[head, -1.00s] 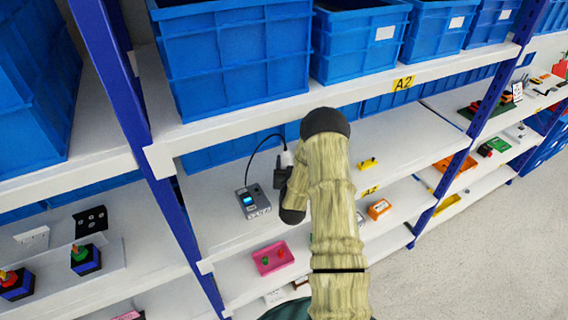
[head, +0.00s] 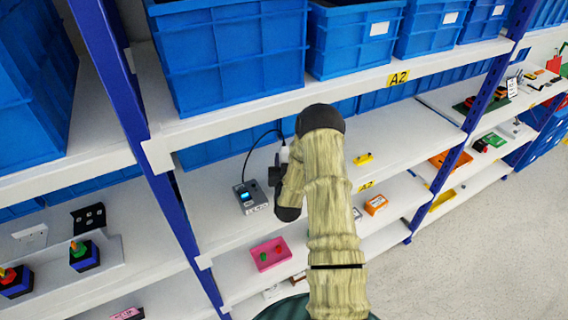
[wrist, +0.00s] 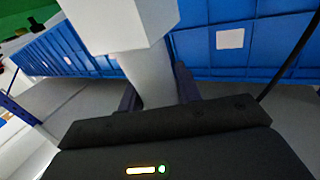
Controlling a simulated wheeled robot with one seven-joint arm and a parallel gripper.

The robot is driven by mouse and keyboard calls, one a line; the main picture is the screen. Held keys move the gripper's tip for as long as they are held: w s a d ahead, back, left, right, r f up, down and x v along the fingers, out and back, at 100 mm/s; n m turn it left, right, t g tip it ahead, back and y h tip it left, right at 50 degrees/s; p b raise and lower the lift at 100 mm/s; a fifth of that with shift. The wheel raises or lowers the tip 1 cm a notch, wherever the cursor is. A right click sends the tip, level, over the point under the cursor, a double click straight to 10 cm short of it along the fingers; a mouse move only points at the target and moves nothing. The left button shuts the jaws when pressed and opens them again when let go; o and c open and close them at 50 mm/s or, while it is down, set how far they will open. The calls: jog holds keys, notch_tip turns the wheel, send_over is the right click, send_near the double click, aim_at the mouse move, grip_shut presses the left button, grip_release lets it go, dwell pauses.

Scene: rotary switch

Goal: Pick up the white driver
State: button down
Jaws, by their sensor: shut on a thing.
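The white driver (wrist: 125,35) fills the upper middle of the wrist view, with a wide angular upper part and a narrower lower part. My gripper (wrist: 158,92) is shut on that narrower part, one dark finger on each side. In the head view the driver (head: 284,154) shows as a small white piece beside my arm, above the middle shelf. My gripper (head: 276,172) is partly hidden there by my arm. The driver's lower end is hidden behind the gripper body in the wrist view.
A grey device (head: 250,196) with a lit blue screen stands on the shelf left of my gripper. A black cable (head: 254,143) arcs from it toward the driver. Blue bins (head: 230,60) stand on the shelf above. A pink tray (head: 270,254) is below.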

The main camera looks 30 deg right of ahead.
jog(key=shift+d, duration=0.25)
jog(key=shift+w+r+b, duration=0.15)
jog(key=shift+r+b, duration=0.35)
jog(key=shift+r, duration=0.3)
notch_tip(320, 180, up, 8)
jog(key=b, duration=0.3)
jog(key=shift+a+r, duration=0.15)
jog(key=shift+r, duration=0.05)
jog(key=c, duration=1.8)
grip_release()
grip_shut()
jog(key=s+d+b, duration=0.1)
jog(key=d+b, duration=0.2)
jog(key=d, duration=0.7)
jog(key=shift+d+b, duration=0.4)
jog(key=shift+r+n, duration=0.1)
jog(key=shift+n, duration=0.2)
